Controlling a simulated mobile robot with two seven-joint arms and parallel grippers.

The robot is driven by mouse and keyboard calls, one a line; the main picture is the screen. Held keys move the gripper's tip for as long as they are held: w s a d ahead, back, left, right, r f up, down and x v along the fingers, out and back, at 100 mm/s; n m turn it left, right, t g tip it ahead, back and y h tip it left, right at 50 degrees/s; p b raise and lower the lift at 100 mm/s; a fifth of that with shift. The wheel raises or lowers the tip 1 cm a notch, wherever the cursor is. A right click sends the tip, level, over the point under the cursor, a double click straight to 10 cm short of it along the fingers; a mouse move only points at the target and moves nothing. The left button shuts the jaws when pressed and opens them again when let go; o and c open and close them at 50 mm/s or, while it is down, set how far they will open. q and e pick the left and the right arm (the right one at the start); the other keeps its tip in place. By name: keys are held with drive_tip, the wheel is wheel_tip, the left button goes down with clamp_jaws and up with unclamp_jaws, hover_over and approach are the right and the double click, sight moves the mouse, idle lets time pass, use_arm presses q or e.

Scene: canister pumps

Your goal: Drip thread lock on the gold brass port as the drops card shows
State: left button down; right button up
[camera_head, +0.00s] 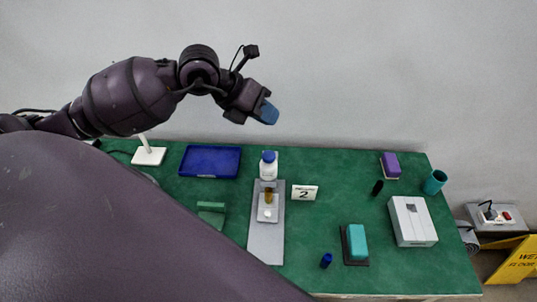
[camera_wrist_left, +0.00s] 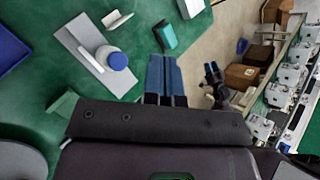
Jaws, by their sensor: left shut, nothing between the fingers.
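A white bottle with a blue cap (camera_head: 268,165) stands upright at the back end of a long grey plate (camera_head: 265,243). The bottle's blue cap also shows in the left wrist view (camera_wrist_left: 118,61). The gold brass port (camera_head: 268,196) stands on a small pale block on that plate, in front of the bottle. A white card (camera_head: 304,193) reading 2 stands right of the port. My left gripper (camera_head: 268,113) is shut and empty, raised above the table's back edge. Its blue fingers show in the left wrist view (camera_wrist_left: 165,76). A dark, blue-tipped shape there seems to be my right gripper (camera_wrist_left: 212,73), its jaws unclear.
A blue tray (camera_head: 210,161) and white stand (camera_head: 148,156) are at back left, a green block (camera_head: 211,213) left of the plate. Rightward are a teal-topped block (camera_head: 356,243), blue cap (camera_head: 326,260), white box (camera_head: 412,221), purple block (camera_head: 390,164) and teal cup (camera_head: 434,182).

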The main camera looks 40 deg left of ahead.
sight(267, 153)
use_arm(q)
wheel_tip(267, 153, down, 7)
drive_tip(key=b, duration=0.4)
drive_tip(key=shift+f+b, duration=0.3)
drive_tip(key=shift+f, duration=0.05)
idle(0.5)
idle(0.4)
